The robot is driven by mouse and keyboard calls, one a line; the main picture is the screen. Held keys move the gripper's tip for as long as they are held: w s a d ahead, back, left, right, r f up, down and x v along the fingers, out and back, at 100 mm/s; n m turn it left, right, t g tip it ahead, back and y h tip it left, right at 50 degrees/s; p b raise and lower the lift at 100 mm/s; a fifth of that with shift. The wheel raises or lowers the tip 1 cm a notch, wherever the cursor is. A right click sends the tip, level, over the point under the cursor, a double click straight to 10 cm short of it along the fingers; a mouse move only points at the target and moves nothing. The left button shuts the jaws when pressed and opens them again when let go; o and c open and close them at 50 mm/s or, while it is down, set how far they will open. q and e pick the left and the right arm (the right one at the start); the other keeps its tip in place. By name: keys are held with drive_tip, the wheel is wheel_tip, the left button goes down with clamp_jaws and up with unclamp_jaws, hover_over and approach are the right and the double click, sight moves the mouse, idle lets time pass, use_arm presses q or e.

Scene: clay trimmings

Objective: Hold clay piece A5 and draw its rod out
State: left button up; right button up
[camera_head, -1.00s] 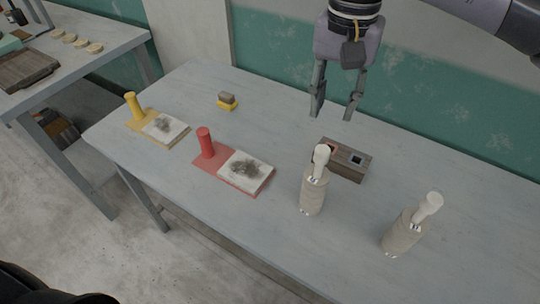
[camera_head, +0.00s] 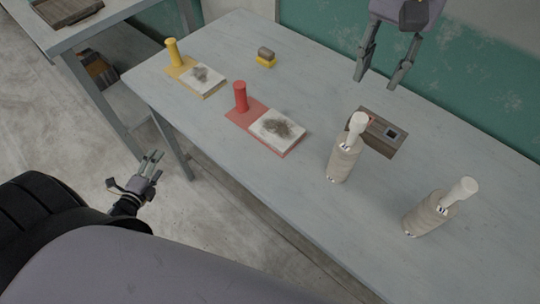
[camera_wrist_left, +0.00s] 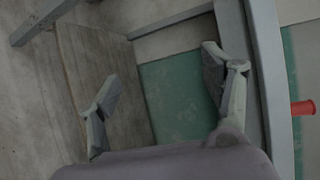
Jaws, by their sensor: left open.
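Two grey-beige clay pieces stand on the table, each with a pale round-ended rod sticking out of its top. One clay piece (camera_head: 342,165) is right of centre, its rod (camera_head: 357,125) upright-leaning. The other clay piece (camera_head: 424,218) is nearer the right, its rod (camera_head: 461,191) tilted right. Their small labels are unreadable, so I cannot tell which is A5. My left gripper (camera_head: 153,163) is open and empty, off the table's front left edge; its spread fingers also show in the left wrist view (camera_wrist_left: 160,70). My right gripper (camera_head: 377,82) is open and empty above the table's back.
A dark wooden block (camera_head: 383,139) with square openings lies behind the middle clay piece, partly hidden. A red board (camera_head: 240,118) and a yellow board (camera_head: 175,71) carry posts and smudged white pads. A small yellow-based block (camera_head: 265,62) lies behind. The table's (camera_head: 300,220) front is clear.

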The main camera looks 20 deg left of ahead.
sight(347, 151)
use_arm(q)
drive_tip(key=w+d+r+m+t+h, duration=0.2)
drive_tip(key=w+r+m+h, duration=0.15)
drive_tip(key=r+m, duration=0.65)
drive_tip(key=w+d+r+m+t+h, duration=0.25)
drive_tip(key=r+m+h, duration=0.3)
drive_tip(key=r, duration=0.75)
drive_tip(key=s+d+m+g+h, duration=0.1)
drive_tip(key=d+m+g+h, duration=0.55)
drive_tip(key=d, duration=1.05)
drive_tip(key=s+d+m+g+h, duration=0.1)
drive_tip(key=d+m+g+h, duration=0.3)
drive_tip(key=d+m, duration=0.9)
drive_tip(key=w+d+n, duration=0.1)
drive_tip(key=w+d, duration=0.1)
drive_tip(key=d, duration=0.4)
drive_tip(key=w+d+n, duration=0.2)
drive_tip(key=w+d, duration=0.1)
drive_tip(key=d, duration=0.3)
drive_tip(key=w+d+n, duration=0.1)
drive_tip(key=w+d, duration=0.2)
drive_tip(key=d, duration=0.4)
drive_tip(key=shift+w+d+r+y, duration=0.1)
drive_tip(key=shift+w+r+y, duration=0.1)
drive_tip(key=shift+r+y, duration=0.1)
drive_tip(key=shift+c, duration=0.2)
